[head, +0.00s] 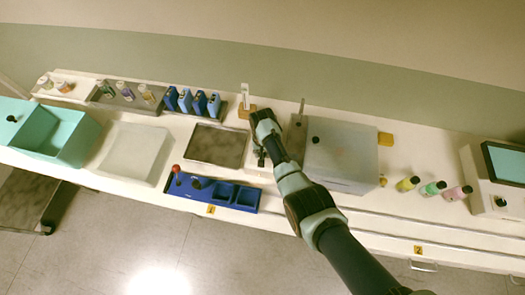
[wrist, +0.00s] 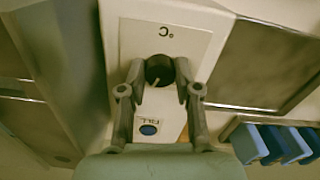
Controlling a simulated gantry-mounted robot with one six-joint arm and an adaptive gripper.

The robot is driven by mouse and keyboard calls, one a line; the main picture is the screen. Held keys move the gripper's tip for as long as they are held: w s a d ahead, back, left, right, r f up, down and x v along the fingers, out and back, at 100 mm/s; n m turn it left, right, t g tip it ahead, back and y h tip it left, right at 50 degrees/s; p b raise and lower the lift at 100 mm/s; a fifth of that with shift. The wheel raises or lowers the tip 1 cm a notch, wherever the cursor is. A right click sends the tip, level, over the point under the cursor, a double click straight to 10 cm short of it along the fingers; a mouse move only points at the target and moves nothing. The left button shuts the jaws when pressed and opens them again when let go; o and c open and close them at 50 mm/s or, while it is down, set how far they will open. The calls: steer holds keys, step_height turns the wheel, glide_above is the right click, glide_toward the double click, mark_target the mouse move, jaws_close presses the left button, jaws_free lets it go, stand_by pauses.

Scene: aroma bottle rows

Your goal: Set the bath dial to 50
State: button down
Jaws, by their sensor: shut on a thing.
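The bath dial (wrist: 155,65) is a dark round knob with a pale pointer line, on a white panel (wrist: 190,42) marked °C. In the wrist view the pointer slants down and slightly left. No scale numbers are readable. My gripper (wrist: 160,78) is shut on the dial, one finger on each side of it. A blue button (wrist: 148,129) with a label reading FILL sits below the dial in the wrist view. In the head view my gripper (head: 261,155) is over the pale unit left of the grey lidded box; my arm and gripper hide the dial there.
The grey lidded box (head: 342,157) stands right of my gripper, and a dark flat plate (head: 217,145) lies to the left. Blue bottles (head: 199,103) stand behind left. Several colored bottles (head: 433,188) stand far right.

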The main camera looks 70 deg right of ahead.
steer(key=shift+m, duration=1.6)
steer(key=c, duration=0.8)
jaws_free()
step_height(320, 180, up, 12)
steer(key=shift+w, duration=0.1)
